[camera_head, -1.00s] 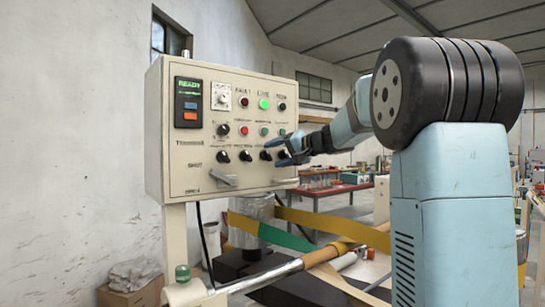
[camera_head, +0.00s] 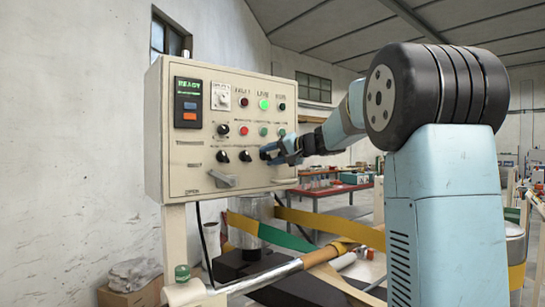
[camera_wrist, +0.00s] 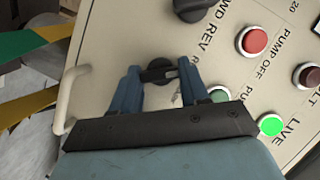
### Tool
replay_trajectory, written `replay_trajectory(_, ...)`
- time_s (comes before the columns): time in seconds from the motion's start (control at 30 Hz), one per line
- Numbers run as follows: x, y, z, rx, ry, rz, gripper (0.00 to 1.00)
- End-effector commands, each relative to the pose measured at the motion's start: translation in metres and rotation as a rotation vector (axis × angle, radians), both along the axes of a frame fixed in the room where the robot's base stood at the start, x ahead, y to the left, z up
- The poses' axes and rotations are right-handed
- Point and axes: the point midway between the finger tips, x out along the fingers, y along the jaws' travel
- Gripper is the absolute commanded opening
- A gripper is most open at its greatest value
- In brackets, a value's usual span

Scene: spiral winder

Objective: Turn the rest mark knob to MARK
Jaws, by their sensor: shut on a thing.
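The cream control panel (camera_head: 180,185) fills the left middle of the head view. My gripper (camera_head: 270,153) is at the right end of its lower row of black knobs. In the wrist view my gripper (camera_wrist: 158,72) has its two blue fingers on either side of a black knob (camera_wrist: 157,63) and is shut on it. The knob's label and pointer setting cannot be read, so its MARK position cannot be told. Another black knob (camera_wrist: 193,6), beside FWD REV lettering, is at the top of the wrist view. Two black knobs (camera_head: 223,156) (camera_head: 245,156) stand left of my gripper.
A lit green LIVE lamp (camera_wrist: 271,125) and a red PUMP OFF button (camera_wrist: 252,41) are near the fingers. A lever (camera_head: 222,179) sits low on the panel. A pale handle bar (camera_wrist: 68,100) runs along the panel edge. Yellow and green bands (camera_head: 330,229) cross below.

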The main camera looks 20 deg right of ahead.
Motion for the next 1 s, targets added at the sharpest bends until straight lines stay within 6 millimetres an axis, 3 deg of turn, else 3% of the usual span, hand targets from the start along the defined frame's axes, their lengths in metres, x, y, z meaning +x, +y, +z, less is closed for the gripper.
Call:
replay_trajectory(0.17, 0.0004, -0.0008, -0.0019, -0.001, 0.003, -0.001, 0.14)
replay_trajectory(0.57, 0.0010, -0.0043, -0.0039, 0.076, 0.037, -0.007, 0.14)
replay_trajectory(1.0, 0.0015, -0.0047, -0.0082, 0.415, 0.180, -0.007, 0.14)
